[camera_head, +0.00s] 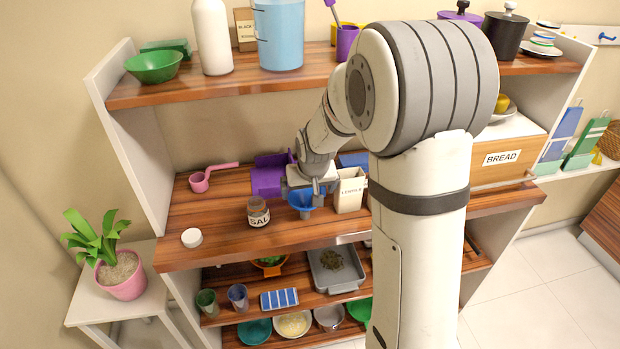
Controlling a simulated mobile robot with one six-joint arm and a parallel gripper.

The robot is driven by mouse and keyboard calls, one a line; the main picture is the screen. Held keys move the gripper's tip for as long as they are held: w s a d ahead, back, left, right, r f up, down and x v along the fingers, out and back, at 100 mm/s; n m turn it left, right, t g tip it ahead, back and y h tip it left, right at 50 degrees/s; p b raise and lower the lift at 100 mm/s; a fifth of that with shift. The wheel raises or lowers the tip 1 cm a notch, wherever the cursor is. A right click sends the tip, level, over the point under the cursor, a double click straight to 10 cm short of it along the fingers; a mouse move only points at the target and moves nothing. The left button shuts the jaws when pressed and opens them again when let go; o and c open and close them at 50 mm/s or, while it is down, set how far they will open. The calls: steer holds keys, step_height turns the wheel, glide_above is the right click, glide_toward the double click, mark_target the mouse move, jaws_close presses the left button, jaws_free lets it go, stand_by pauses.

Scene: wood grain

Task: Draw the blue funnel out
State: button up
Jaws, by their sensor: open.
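The blue funnel (301,202) is on the middle shelf, near the front. It stands between a salt jar (258,212) on its left and a white labelled carton (349,191) on its right. My gripper (317,199) is right at the funnel's right side, with its fingers pointing down. The jaws are open. The gripper body hides part of the funnel's back, and I cannot tell whether a finger touches it.
A pink scoop (201,181) and a white lid (192,238) lie to the left. The wooden bread box (512,157) is at the right. The upper shelf (190,92) overhangs behind. The shelf front left of the salt jar is mostly free.

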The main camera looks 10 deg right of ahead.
mark_target(307, 196)
steer(key=x, duration=0.6)
steer(key=shift+w+p, duration=0.1)
steer(key=shift+p, duration=0.2)
steer(key=shift+c, duration=0.4)
steer(key=c, duration=0.7)
